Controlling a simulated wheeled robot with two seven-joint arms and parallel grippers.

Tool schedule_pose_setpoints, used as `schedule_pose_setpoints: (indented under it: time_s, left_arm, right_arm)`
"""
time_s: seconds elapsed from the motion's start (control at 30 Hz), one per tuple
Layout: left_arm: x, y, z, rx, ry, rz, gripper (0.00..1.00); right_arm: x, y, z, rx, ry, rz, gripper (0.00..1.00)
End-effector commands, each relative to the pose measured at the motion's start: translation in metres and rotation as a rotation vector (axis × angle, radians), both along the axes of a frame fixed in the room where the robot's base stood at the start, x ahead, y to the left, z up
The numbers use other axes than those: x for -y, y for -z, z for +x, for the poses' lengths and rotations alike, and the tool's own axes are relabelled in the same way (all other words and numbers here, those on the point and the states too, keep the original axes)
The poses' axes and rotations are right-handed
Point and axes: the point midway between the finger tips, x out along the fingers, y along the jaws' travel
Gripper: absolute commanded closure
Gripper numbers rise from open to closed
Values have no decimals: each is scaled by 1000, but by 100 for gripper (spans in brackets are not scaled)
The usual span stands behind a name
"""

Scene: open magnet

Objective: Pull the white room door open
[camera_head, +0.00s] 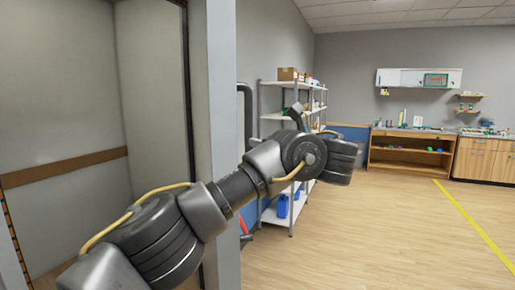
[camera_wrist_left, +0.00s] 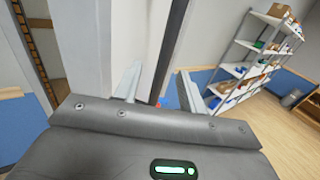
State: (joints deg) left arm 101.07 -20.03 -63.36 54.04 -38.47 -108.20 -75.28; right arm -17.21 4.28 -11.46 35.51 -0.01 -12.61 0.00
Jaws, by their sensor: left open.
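The white door (camera_head: 221,100) stands nearly edge-on left of centre in the head view. A dark vertical bar handle (camera_head: 245,110) with a bent top shows just right of it, its lower part hidden behind my left arm. In the left wrist view the door (camera_wrist_left: 84,40) fills the upper left-middle. The dark handle (camera_wrist_left: 172,45) runs down between the two fingers of my left gripper (camera_wrist_left: 155,84). The gripper is open, with one finger on each side of the bar; I cannot tell whether either touches it. My right gripper is not in view.
A metal shelf rack (camera_head: 290,83) with boxes and bottles stands beyond the handle. Wooden cabinets (camera_head: 483,158) and a wall cupboard (camera_head: 405,78) are at the far wall. Left of the door is a grey-walled recess (camera_head: 60,90). The wooden floor (camera_head: 385,235) at right is clear.

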Motion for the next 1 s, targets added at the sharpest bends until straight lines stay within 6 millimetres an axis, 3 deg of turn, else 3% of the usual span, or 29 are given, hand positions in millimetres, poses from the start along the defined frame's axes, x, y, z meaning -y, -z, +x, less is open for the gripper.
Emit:
schedule_pose_setpoints:
  time_s: [0.37, 0.47, 0.57, 0.67, 0.77, 0.87, 1.0]
  left_arm:
    - [4, -1, -7, -1, 0, 1, 59]
    - [4, 3, -6, -5, 4, -7, 71]
    - [5, 27, -1, -36, 28, -61, 84]
    - [7, 80, 7, -100, 74, -198, 97]
    - [7, 155, 9, -192, 111, -422, 100]
    - [1, 237, 0, -285, 102, -706, 100]
    - [-20, 340, -29, -377, -11, -1106, 100]
  right_arm:
    - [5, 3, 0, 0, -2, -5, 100]
    - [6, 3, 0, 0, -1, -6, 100]
    - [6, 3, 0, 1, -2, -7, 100]
    - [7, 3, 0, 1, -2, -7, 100]
    - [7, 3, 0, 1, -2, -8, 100]
    - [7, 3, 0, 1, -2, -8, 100]
    - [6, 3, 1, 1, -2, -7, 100]
